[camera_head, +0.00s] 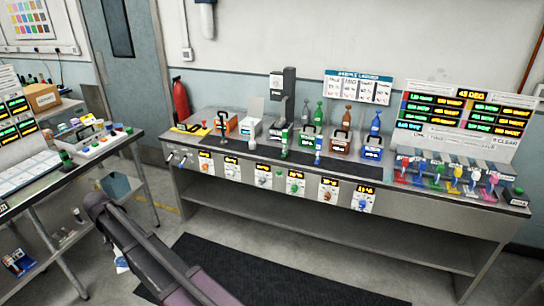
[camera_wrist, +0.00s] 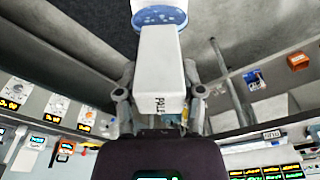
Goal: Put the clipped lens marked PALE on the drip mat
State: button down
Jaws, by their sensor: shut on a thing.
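In the wrist view, my gripper (camera_wrist: 156,88) is shut on a white clip (camera_wrist: 160,65) that reads PALE along its side. A round blue lens (camera_wrist: 159,18) is at the far end of the clip. The clip is held between the two fingers, clear of any surface that I can make out. In the head view, a dark mat (camera_head: 325,164) lies along the top of the long bench; I cannot tell for sure that it is the drip mat. My gripper is not clearly visible there.
Bottles and coloured boxes stand along the back of the bench (camera_head: 420,215). Coloured handles (camera_head: 455,185) line its right end below a lit board (camera_head: 465,115). A side table at left holds a white gridded tray (camera_head: 28,172). The floor between is mostly free.

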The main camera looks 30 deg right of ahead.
aim_at(298, 158)
jog(key=z, duration=1.7)
jog(key=i, duration=1)
